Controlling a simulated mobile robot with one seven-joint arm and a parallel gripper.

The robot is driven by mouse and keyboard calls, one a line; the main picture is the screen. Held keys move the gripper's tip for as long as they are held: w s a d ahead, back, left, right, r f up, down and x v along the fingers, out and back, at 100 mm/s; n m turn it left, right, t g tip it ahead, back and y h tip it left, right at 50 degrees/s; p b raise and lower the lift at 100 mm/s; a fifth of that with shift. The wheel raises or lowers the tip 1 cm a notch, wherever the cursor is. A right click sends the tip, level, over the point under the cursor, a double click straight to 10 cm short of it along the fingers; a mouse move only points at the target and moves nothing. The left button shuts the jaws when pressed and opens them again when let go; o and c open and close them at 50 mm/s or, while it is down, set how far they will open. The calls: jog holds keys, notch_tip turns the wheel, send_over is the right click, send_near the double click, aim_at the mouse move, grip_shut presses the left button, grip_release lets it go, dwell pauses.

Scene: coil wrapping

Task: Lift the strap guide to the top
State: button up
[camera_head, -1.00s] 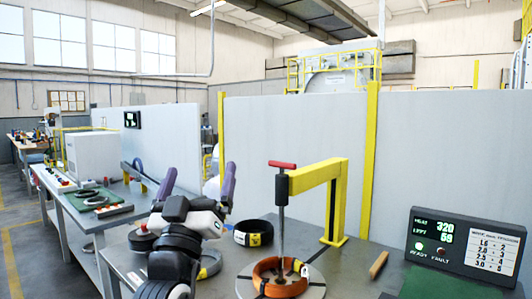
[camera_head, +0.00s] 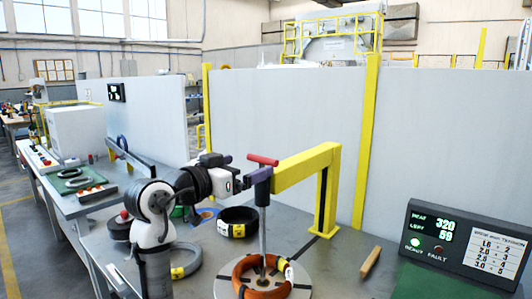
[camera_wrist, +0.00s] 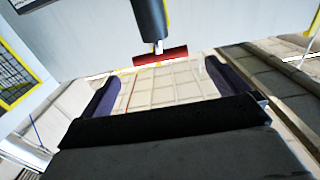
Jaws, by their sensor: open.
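The strap guide's red T-handle (camera_head: 262,160) sits on top of an upright grey rod (camera_head: 263,230) at the end of the yellow arm. The rod runs down into an orange wrapped coil (camera_head: 240,270) on a round plate (camera_head: 303,291). My gripper (camera_head: 246,170) is open, with its purple fingers level with the handle, just left of it. In the wrist view the red handle (camera_wrist: 160,57) lies ahead of the open fingers (camera_wrist: 161,74), across the gap between them. I see no contact with the handle. One finger hides part of the collar below it.
The yellow arm (camera_head: 305,165) and its post stand right of the rod. A black coil (camera_head: 238,218) and a grey coil (camera_head: 185,262) lie on the table. A wooden stick (camera_head: 370,262) and a display box (camera_head: 462,245) are at the right.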

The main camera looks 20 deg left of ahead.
aim_at(260, 161)
jog(key=p+x, duration=0.2)
jog(key=x, duration=0.6)
jog(key=shift+w+d, duration=0.15)
jog(key=shift+w, duration=0.25)
jog(key=shift+f, duration=0.1)
